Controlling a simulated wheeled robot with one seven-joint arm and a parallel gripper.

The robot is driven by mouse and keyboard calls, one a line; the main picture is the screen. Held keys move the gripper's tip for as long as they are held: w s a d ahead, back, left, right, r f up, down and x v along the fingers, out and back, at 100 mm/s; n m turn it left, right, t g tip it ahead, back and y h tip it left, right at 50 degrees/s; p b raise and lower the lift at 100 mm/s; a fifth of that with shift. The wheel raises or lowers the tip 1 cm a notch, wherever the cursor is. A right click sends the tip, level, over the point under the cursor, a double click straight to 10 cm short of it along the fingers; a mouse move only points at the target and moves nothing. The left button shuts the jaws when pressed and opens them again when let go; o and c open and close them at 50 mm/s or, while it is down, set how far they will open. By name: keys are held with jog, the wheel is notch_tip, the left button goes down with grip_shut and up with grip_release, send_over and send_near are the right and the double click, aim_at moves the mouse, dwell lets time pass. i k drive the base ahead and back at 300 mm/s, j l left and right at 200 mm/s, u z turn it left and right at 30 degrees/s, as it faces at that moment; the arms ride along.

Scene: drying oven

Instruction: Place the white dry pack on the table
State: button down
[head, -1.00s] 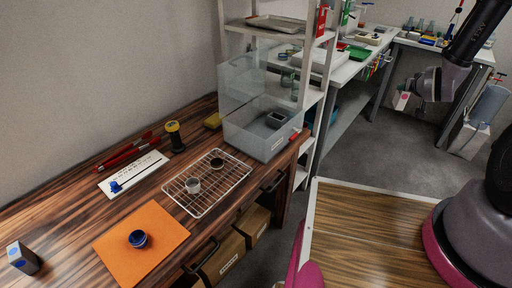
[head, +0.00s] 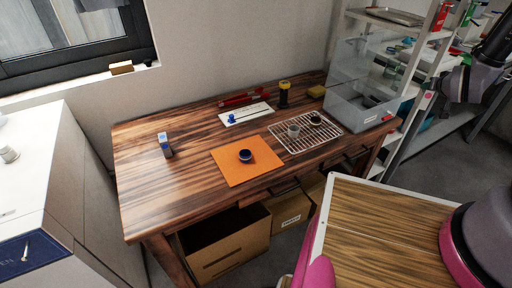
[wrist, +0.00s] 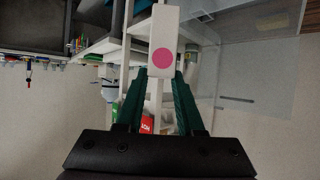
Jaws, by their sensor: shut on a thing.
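A white pack with a pink dot (wrist: 163,45) is held between the two green fingers of my gripper (wrist: 162,82) in the wrist view. In the head view the white pack (head: 427,100) shows small at the end of my arm at the right, in front of the shelf. The wooden table (head: 190,192) stands against the wall, left of my gripper and well apart from it. My gripper is shut on the pack and in the air.
The left front of the tabletop is bare. A white cabinet (head: 50,190) stands at the left.

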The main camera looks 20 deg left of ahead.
aim_at(180, 172)
jog(key=u, duration=0.4)
jog(key=i+l+u, duration=0.15)
jog(key=u, duration=0.3)
jog(key=l+u, duration=0.1)
jog(key=u, duration=0.3)
jog(key=l+u, duration=0.1)
jog(key=u, duration=0.35)
jog(key=i+l, duration=0.1)
jog(key=l, duration=0.3)
jog(key=i+l, duration=0.1)
jog(key=l, duration=0.3)
jog(key=i+l+u, duration=0.1)
jog(key=l, duration=0.3)
